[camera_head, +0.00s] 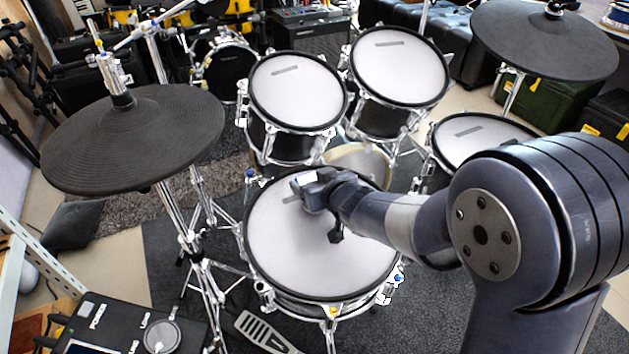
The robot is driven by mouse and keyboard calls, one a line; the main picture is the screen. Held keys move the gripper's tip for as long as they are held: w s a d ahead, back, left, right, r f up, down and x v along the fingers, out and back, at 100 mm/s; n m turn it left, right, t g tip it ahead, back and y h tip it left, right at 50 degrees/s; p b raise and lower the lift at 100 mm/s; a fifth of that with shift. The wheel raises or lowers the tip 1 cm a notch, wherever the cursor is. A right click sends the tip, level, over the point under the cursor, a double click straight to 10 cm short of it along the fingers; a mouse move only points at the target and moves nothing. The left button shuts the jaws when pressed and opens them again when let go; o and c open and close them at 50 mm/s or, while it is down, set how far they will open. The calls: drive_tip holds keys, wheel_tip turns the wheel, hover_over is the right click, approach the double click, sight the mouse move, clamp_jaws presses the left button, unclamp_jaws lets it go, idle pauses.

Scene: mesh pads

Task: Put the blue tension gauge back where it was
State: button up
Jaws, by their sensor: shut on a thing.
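My gripper (308,192) is over the upper part of the front snare's white mesh pad (290,245), reaching in from the right. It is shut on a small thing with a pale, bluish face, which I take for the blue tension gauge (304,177). Most of that thing is hidden by the gripper. I cannot tell whether it touches the pad or hangs just above it. Part of the pad's far rim is hidden behind my gripper and arm.
Two tom pads (298,92) (400,68) stand behind the snare, and another pad (480,132) is at right. A large black cymbal (135,135) stands at left, another (545,42) at upper right. A drum module (110,325) is at lower left. The snare's near half is clear.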

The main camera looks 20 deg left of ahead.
drive_tip(key=shift+f+b, duration=0.4)
drive_tip(key=shift+f, duration=0.15)
drive_tip(key=o, duration=1.5)
drive_tip(key=shift+c, duration=0.2)
drive_tip(key=shift+r+p, duration=0.5)
drive_tip(key=shift+r, duration=0.05)
drive_tip(key=p+v, duration=0.3)
drive_tip(key=v, duration=0.9)
drive_tip(key=shift+p, duration=0.35)
